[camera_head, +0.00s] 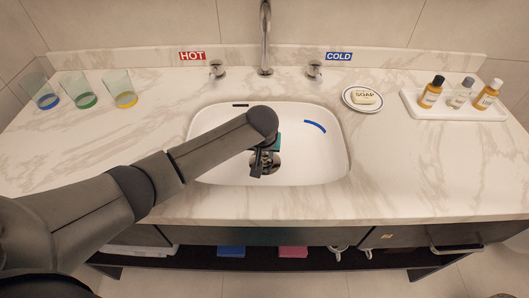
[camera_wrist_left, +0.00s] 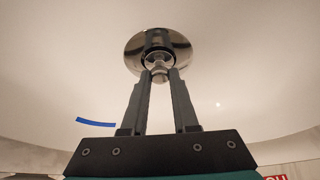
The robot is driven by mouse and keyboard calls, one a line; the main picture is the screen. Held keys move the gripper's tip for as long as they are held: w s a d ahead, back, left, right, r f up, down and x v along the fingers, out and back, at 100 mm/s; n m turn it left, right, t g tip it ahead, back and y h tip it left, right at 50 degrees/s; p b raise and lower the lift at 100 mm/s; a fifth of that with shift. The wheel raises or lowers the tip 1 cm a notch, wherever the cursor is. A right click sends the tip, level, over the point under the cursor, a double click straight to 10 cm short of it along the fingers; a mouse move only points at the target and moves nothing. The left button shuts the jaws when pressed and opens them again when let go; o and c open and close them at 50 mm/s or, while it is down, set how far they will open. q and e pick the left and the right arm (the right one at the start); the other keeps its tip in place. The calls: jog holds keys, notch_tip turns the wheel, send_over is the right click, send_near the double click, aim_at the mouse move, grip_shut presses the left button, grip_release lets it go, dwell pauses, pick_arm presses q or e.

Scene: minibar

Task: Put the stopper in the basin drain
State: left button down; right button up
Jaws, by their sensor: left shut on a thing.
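My left gripper (camera_head: 259,168) is over the middle of the white basin (camera_head: 318,165), pointing down at the drain (camera_head: 274,166). In the left wrist view its fingertips (camera_wrist_left: 159,77) are shut on the small metal knob of the stopper (camera_wrist_left: 159,66). The stopper is shiny metal and lines up with the round chrome drain ring (camera_wrist_left: 134,52). A dark band shows inside the ring around the stopper. I cannot tell whether the stopper sits in the drain or just above it. In the head view my gripper hides most of the stopper. My right gripper is not in view.
The faucet (camera_head: 265,40) rises behind the basin between two handles. A soap dish (camera_head: 348,97) and a tray of bottles (camera_head: 420,105) stand right. Several glasses (camera_head: 85,92) stand left.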

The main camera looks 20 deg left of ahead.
pick_arm(q)
jog(key=c, duration=1.1)
grip_release()
jog(key=o, duration=0.4)
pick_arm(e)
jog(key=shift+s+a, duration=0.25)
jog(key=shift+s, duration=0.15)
pick_arm(q)
jog(key=shift+r, duration=0.1)
jog(key=shift+s+r, duration=0.1)
jog(key=shift+r, duration=0.15)
jog(key=p+v, duration=0.4)
jog(key=v, duration=0.7)
jog(key=shift+s+r+p, duration=0.15)
jog(key=shift+r+p, duration=0.05)
jog(key=shift+p, duration=0.2)
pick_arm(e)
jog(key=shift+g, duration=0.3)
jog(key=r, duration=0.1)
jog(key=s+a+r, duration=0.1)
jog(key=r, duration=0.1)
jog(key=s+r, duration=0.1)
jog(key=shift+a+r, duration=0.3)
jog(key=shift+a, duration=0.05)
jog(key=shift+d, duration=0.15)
